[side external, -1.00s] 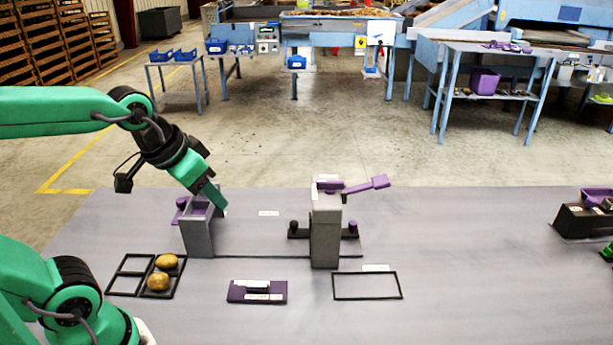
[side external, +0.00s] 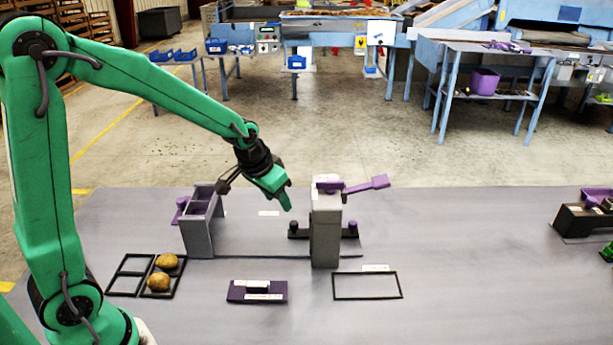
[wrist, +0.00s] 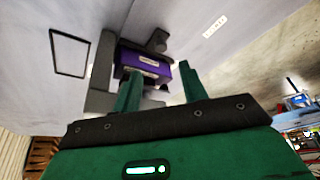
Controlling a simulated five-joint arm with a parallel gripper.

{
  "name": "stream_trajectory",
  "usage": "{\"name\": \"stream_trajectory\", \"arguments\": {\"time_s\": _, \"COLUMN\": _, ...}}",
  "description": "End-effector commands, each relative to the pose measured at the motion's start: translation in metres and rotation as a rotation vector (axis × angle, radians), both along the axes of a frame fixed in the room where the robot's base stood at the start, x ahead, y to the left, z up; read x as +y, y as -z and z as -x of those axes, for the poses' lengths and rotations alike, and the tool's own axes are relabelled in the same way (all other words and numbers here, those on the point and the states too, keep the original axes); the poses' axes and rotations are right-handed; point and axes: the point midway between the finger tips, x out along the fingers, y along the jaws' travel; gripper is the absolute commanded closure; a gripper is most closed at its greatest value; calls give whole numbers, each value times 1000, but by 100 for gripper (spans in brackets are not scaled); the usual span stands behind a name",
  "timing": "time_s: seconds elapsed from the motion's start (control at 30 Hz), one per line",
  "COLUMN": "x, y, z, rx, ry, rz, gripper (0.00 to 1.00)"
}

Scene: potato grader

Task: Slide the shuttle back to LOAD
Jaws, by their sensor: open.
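No part is plainly marked as the shuttle. A grey upright housing (side external: 325,235) with a purple, labelled top and a purple lever (side external: 368,186) stands mid-table. Dark knobs (side external: 293,228) show on either side of it. A grey open-topped box (side external: 198,230) with purple parts stands to the left, and a thin dark rail (side external: 262,257) runs between them. My gripper (side external: 287,206) points down, left of the housing's top and apart from the box. In the wrist view my gripper (wrist: 160,88) is open, with a purple labelled block (wrist: 143,62) beyond its fingers.
Two potatoes (side external: 158,282) lie in a black divided frame (side external: 125,283) at front left. A purple labelled block (side external: 257,291) lies at the front. An empty black rectangle (side external: 367,297) lies front right. A dark device (side external: 585,220) stands far right. The table between is clear.

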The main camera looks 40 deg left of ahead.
Motion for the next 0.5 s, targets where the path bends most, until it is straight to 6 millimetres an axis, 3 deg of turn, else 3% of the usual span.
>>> {"name": "stream_trajectory", "arguments": {"time_s": 0.2, "x": 4, "y": 25, "z": -17, "rx": 9, "ry": -1, "rz": -2, "gripper": 57}}
{"name": "stream_trajectory", "arguments": {"time_s": 0.5, "x": 5, "y": 30, "z": -20, "rx": 10, "ry": -1, "rz": -2, "gripper": 57}}
